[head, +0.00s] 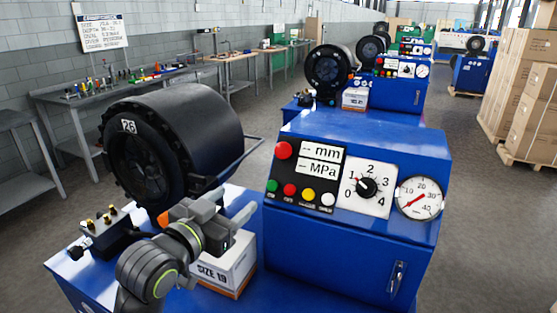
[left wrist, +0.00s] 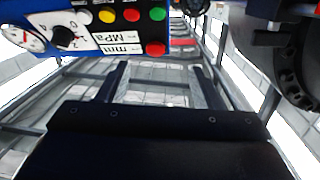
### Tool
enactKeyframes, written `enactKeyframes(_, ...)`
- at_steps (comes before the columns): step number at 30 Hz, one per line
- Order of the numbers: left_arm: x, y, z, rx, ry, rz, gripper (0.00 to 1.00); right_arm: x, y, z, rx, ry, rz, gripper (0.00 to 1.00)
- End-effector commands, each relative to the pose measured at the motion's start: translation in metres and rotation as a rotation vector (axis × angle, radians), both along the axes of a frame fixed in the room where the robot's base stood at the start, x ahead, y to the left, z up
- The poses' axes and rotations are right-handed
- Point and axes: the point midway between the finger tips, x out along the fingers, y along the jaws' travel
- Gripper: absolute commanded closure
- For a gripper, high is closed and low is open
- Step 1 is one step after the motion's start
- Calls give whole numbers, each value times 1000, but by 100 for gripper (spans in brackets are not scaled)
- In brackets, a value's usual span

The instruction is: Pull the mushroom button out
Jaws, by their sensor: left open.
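The red mushroom button (head: 284,150) sits at the upper left of the black control panel on the blue crimper cabinet. It also shows upside down in the left wrist view (left wrist: 155,49), at the panel's lower right corner. My left gripper (head: 233,204) is open and empty, below and to the left of the button and apart from it. Its two fingers also show in the left wrist view (left wrist: 160,83), with nothing between them. My right gripper is in neither view.
Beside the button are displays, small coloured buttons (head: 289,190), a dial (head: 367,187) and a gauge (head: 420,198). A SIZE 19 box (head: 222,270) stands just below my left gripper. The big black crimper head (head: 150,160) is behind it. More crimpers stand further back.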

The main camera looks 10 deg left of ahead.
Motion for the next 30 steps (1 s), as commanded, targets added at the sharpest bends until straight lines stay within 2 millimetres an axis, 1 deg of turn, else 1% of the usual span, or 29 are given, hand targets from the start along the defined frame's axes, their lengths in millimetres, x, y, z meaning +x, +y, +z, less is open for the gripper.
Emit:
enactKeyframes(1, 1, -3, 11, -1, -29, -12, 41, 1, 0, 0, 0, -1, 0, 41)
enactKeyframes(4, 3, -7, 22, -5, -57, -26, 41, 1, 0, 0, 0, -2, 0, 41)
enactKeyframes(8, 11, -9, 25, -9, -62, -27, 41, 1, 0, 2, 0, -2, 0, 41)
enactKeyframes(11, 23, -13, 25, -10, -60, -27, 41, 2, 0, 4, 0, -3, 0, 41)
enactKeyframes(21, 80, -30, 25, -9, -58, -27, 41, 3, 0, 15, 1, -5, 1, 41)
enactKeyframes(30, 128, -43, 25, -6, -58, -26, 41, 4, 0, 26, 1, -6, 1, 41)
